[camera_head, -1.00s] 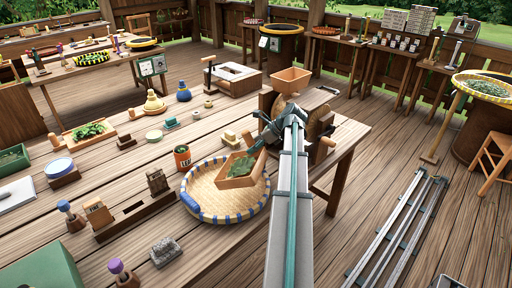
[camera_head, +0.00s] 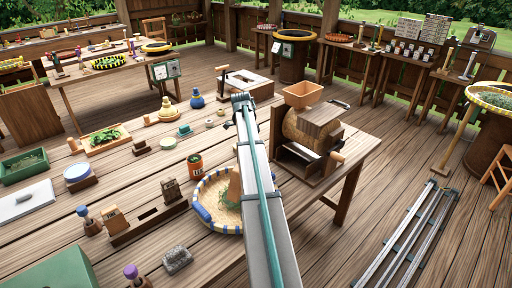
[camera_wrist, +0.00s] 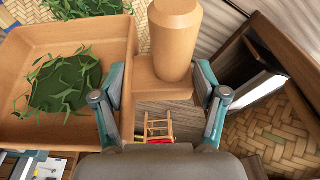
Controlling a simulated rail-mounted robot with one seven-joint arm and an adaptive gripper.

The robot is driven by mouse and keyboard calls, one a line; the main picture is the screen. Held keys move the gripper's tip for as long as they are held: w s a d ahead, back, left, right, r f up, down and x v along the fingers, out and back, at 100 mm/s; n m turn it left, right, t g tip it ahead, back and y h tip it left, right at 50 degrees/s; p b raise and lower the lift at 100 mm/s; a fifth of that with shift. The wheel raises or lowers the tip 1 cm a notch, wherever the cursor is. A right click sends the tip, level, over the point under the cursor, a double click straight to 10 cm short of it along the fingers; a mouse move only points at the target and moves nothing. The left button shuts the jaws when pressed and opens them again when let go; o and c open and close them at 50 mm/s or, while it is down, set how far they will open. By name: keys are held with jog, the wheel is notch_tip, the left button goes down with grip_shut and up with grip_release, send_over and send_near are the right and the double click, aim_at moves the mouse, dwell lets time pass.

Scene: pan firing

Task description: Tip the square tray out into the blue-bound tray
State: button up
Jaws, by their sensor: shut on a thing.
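The blue-bound tray (camera_head: 209,190) is a round woven tray with blue bands on its rim, left of my arm on the bench. The square tray (camera_head: 234,187) shows as a tan, steeply tilted sliver over it, partly hidden by my arm. A few green leaves show just below that sliver; I cannot tell whether they lie in the woven tray. In the wrist view the square tray (camera_wrist: 117,39) holds a patch of green leaves (camera_wrist: 62,85). My gripper (camera_wrist: 162,98) is shut on its wooden grip block, below a round wooden knob. My arm hides the gripper in the head view.
A wooden drum machine with a hopper (camera_head: 303,94) stands close right of my arm. An orange can (camera_head: 195,164) stands just behind the woven tray. A wooden stand (camera_head: 148,217) and grey block (camera_head: 177,259) lie to the left. Rails (camera_head: 410,235) run along the floor at right.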

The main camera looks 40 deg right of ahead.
jog(key=w+g+h, duration=0.1)
jog(key=w+a+g+p, duration=0.1)
jog(key=w+g, duration=0.1)
jog(key=w+a+f+g+h+p, duration=0.1)
jog(key=g, duration=0.1)
jog(key=shift+w+h, duration=0.3)
jog(key=shift+w, duration=0.05)
jog(key=shift+r+g+p, duration=0.1)
jog(key=shift+g+p, duration=0.25)
jog(key=shift+g, duration=0.05)
jog(key=shift+w+a+p, duration=0.1)
jog(key=shift+p, duration=0.6)
jog(key=shift+g+p, duration=0.3)
jog(key=shift+w+a+f+p, duration=0.15)
jog(key=shift+w+f+p, duration=0.05)
jog(key=shift+p, duration=0.35)
jog(key=shift+f+h, duration=0.1)
jog(key=shift+h, duration=0.2)
